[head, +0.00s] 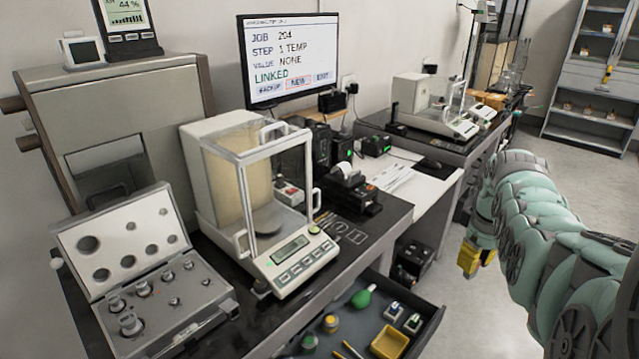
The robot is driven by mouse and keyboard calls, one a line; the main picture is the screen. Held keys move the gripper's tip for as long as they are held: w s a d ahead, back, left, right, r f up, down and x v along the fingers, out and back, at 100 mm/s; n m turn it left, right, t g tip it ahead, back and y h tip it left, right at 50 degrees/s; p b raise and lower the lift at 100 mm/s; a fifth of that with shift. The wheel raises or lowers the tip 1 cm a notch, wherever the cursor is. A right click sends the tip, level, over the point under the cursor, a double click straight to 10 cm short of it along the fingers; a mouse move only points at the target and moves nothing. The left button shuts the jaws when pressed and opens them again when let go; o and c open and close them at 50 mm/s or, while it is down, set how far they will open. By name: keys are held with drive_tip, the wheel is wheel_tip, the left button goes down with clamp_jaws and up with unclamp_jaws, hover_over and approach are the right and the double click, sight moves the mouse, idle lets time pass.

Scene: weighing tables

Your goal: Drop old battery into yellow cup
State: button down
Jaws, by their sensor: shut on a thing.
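My arm comes in from the right, and my gripper (470,258) hangs over the floor, right of the tables and the open drawer. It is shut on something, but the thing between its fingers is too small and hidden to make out. Yellow shows at the gripper's end; I cannot tell whether that is finger or held thing. An open yellow container with a square rim (390,343), the likeliest yellow cup, sits in the drawer at the bottom. I cannot identify the old battery; two small white-and-blue items (403,318) stand behind the container.
The open drawer (432,325) also holds a green bulb (363,297) and small jars (330,322). Floor is clear below my gripper.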

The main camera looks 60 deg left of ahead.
drive_tip(key=s+a+f+n+b, duration=0.1)
drive_tip(key=s+a+f+b, duration=0.1)
drive_tip(key=f+b, duration=0.3)
drive_tip(key=s+a+f+n+b, duration=0.1)
drive_tip(key=s+f+b, duration=0.3)
drive_tip(key=f, duration=0.7)
drive_tip(key=s+a+f+n+b, duration=0.2)
drive_tip(key=s+a+f+b, duration=0.2)
drive_tip(key=f+b, duration=0.3)
drive_tip(key=shift+s+f+b, duration=0.1)
drive_tip(key=shift+f+b, duration=0.25)
drive_tip(key=shift+f, duration=0.55)
drive_tip(key=c, duration=0.8)
unclamp_jaws()
drive_tip(key=shift+r, duration=0.2)
drive_tip(key=shift+r, duration=3.6)
